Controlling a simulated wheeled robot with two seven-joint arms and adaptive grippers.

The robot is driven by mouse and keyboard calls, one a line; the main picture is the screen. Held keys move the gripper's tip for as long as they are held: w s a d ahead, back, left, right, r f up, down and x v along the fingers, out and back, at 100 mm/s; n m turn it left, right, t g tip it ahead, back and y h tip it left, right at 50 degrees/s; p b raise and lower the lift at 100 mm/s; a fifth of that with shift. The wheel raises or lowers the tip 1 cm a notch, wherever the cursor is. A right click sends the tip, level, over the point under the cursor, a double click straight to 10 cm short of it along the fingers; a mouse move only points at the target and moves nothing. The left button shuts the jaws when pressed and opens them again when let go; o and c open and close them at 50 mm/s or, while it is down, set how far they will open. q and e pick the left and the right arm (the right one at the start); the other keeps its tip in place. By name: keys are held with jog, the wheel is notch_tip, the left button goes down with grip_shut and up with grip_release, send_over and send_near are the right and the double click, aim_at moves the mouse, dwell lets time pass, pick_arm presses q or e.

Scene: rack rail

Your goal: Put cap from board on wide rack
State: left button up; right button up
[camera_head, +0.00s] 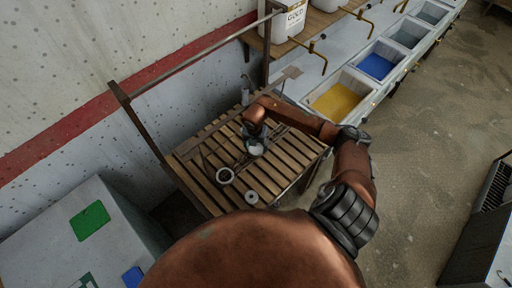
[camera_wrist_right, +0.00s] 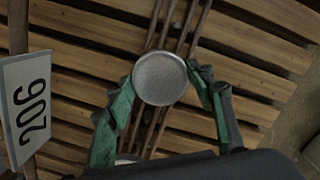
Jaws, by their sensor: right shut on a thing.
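A round grey cap (camera_wrist_right: 160,78) sits between the green-padded fingers of my right gripper (camera_wrist_right: 165,95) in the right wrist view. The gripper is shut on it, above wooden slats. In the head view my right gripper (camera_head: 255,136) reaches over the slatted wooden surface (camera_head: 200,185), with the pale cap (camera_head: 255,150) at its fingertips. Dark thin rails (camera_wrist_right: 178,25) run beneath the cap in the wrist view. I cannot tell whether the cap touches them. I cannot tell which part is the board or the wide rack. My left gripper is not in view.
A sign marked 206 (camera_wrist_right: 31,106) stands left in the wrist view. A metal bar (camera_head: 190,60) crosses above the slats. Coloured basins (camera_head: 338,102) stand right.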

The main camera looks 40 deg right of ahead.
jog(key=o, duration=1.3)
jog(key=shift+c, duration=0.2)
jog(key=shift+r, duration=0.1)
jog(key=r, duration=0.7)
jog(key=shift+s+a+r, duration=0.15)
jog(key=shift+s+a, duration=0.15)
jog(key=shift+a, duration=0.05)
